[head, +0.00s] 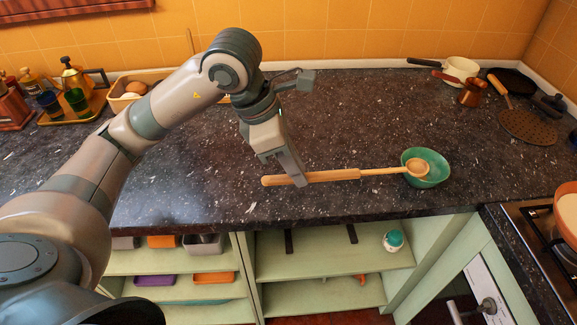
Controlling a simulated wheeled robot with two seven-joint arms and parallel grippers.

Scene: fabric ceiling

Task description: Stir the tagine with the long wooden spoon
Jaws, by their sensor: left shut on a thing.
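The long wooden spoon (335,175) lies nearly level over the dark counter, its thick handle to the left. Its round head (419,167) is in or over the green bowl (437,176); I cannot tell whether they touch. My left gripper (299,180) points down and is shut on the spoon's handle. Whether the handle is clear of the counter is hard to tell. A round terracotta-coloured dish with a pale inside (568,213), likely the tagine, stands on the stove at the right edge, partly cut off. My right gripper is out of view.
The stove (540,222) adjoins the counter (350,110) at the lower right. At the back right are a cream pan (461,68), a copper pot (470,92) and a perforated skimmer (528,127). The counter's middle is mostly clear.

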